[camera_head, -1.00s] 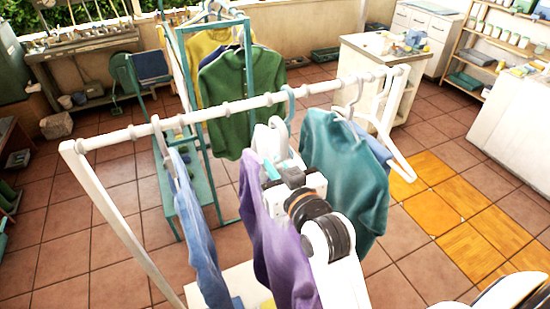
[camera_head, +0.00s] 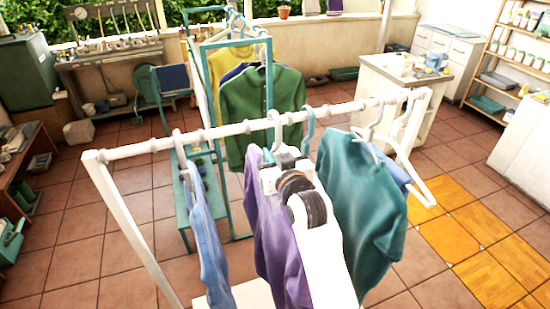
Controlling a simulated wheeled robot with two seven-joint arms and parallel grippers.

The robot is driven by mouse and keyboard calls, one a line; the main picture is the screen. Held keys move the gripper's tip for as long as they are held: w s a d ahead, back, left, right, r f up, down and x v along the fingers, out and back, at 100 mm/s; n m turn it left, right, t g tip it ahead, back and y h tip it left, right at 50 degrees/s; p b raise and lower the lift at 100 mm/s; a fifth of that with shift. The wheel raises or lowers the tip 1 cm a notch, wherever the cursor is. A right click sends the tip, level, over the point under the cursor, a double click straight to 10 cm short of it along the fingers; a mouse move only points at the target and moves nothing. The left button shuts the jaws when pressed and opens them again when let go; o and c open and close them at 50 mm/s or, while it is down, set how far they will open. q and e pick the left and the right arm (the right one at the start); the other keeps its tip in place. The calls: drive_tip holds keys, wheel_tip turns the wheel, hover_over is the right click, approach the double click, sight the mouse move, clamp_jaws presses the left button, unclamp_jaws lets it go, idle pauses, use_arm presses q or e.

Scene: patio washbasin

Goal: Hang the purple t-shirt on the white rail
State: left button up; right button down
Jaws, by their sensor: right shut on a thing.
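The purple t-shirt (camera_head: 272,235) hangs below the white rail (camera_head: 230,130), between a blue garment on its left and a teal shirt on its right. Its white hanger hook (camera_head: 273,128) rises to the rail and overlaps it in the picture; I cannot tell whether the rail bears its weight. My right gripper (camera_head: 281,158) is at the top of the purple t-shirt, just under the rail, shut on the hanger. My own wrist hides part of the hanger and the shirt's right side. My left gripper is not in view.
The blue garment (camera_head: 205,235) and teal shirt (camera_head: 358,215) hang close on either side. A white hanger (camera_head: 415,170) is at the rail's right end. Behind stands a teal rack (camera_head: 206,100) with a green shirt (camera_head: 262,105). Bare rail lies between the blue garment and the purple t-shirt.

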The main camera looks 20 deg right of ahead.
drive_tip(key=shift+w, duration=2.25)
drive_tip(key=shift+f+b, duration=0.75)
drive_tip(key=shift+f, duration=0.55)
